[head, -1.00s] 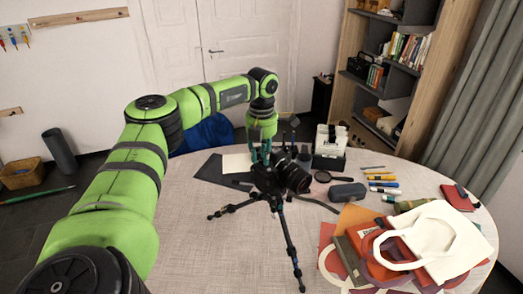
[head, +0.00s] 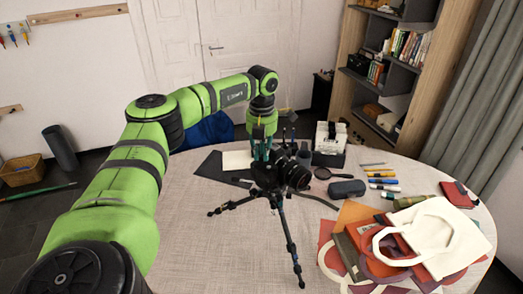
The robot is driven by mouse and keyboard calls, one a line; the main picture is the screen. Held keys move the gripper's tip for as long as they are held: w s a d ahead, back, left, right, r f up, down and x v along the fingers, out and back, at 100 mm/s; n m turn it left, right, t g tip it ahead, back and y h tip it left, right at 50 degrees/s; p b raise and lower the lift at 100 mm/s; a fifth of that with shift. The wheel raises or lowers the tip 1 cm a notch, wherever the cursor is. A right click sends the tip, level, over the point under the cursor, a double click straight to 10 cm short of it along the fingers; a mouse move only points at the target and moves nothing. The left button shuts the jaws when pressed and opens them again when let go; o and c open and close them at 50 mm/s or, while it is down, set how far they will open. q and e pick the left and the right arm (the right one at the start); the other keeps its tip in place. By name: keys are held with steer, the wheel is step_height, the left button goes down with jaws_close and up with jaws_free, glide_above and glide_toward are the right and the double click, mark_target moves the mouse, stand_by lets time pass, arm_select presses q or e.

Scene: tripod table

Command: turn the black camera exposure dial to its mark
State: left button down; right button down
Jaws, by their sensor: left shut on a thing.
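The black camera (head: 293,172) sits on a small black tripod (head: 284,232) that stands with its legs spread on the round table. Its lens faces to the right and toward me. My left gripper (head: 261,156) points down from above at the left part of the camera. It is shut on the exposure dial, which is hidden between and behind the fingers. The dial's mark is too small to make out. My right gripper is not in view.
The round table (head: 190,225) has bare cloth at the front left. Dark and cream sheets (head: 237,161) lie behind the tripod. To the right are a magnifying glass (head: 323,174), a dark case (head: 347,187), several markers (head: 383,181) and tote bags (head: 430,235). A white-topped box (head: 330,140) stands behind.

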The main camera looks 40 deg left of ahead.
arm_select(q)
steer(key=n+p, duration=0.1)
steer(key=n, duration=0.6)
steer(key=n+p, duration=0.1)
steer(key=n, duration=0.3)
steer(key=shift+n+p, duration=0.35)
steer(key=shift+n, duration=1.35)
steer(key=c, duration=1.5)
jaws_free()
steer(key=shift+o, duration=0.2)
